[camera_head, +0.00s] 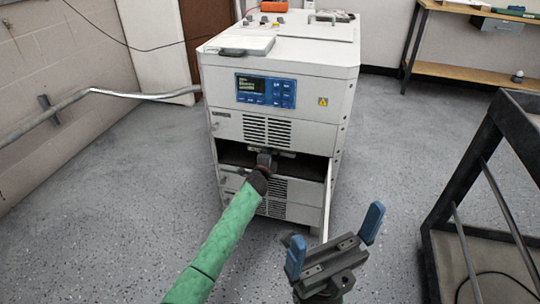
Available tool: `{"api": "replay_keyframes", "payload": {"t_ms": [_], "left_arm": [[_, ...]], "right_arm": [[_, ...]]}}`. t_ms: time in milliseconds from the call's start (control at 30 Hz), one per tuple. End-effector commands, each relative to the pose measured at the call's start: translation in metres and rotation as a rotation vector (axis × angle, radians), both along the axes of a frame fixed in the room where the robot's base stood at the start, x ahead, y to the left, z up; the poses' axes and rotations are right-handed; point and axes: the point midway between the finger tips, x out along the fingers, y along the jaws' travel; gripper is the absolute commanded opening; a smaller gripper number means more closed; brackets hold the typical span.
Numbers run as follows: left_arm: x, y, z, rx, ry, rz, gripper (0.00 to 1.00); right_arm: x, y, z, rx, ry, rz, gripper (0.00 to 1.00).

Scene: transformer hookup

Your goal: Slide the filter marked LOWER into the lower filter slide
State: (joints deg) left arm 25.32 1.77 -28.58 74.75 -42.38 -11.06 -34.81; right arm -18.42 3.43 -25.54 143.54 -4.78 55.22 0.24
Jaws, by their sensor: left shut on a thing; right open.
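A white cabinet (225,85) stands ahead with a dark open bay (235,153) in its front, below an upper louvred panel. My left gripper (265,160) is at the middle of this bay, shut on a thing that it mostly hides. A thin grey edge, seemingly the filter (287,154), shows just behind and to the right of the gripper. No LOWER marking can be read, and how far the filter sits in the slide cannot be told. My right gripper (335,240) is open and empty in front of the cabinet's lower right.
An open door panel (328,200) stands out at the bay's right side. Another louvred panel (277,188) is below the bay. A dark cart (465,180) stands at the right. A metal rail (110,92) runs along the left. The floor between is clear.

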Motion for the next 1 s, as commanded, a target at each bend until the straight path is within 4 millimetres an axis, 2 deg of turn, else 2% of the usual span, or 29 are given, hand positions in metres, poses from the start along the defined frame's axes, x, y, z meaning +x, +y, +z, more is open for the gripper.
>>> {"api": "replay_keyframes", "payload": {"t_ms": [233,267,367,400,733,1000], "left_arm": [[0.003,-0.001,0.001,0.000,-0.001,0.000,0.00],[0.003,-0.001,0.001,0.000,-0.001,0.000,0.22],[0.002,-0.001,0.000,0.000,0.000,0.000,0.41],[0.002,-0.001,0.000,0.000,0.000,0.000,0.43],[0.001,0.000,0.000,0.000,0.001,0.000,0.43],[-0.013,0.004,0.001,0.000,0.001,0.000,0.43]], "right_arm": [[0.001,0.000,0.003,0.000,-0.014,0.000,1.00],[0.001,0.000,0.003,0.001,-0.015,0.000,1.00],[0.001,0.000,0.003,0.000,-0.016,0.000,1.00],[0.001,0.000,0.003,0.001,-0.015,0.000,1.00],[0.000,0.000,0.002,0.001,-0.004,0.000,1.00],[0.000,0.000,0.009,0.000,0.002,0.000,1.00]]}}
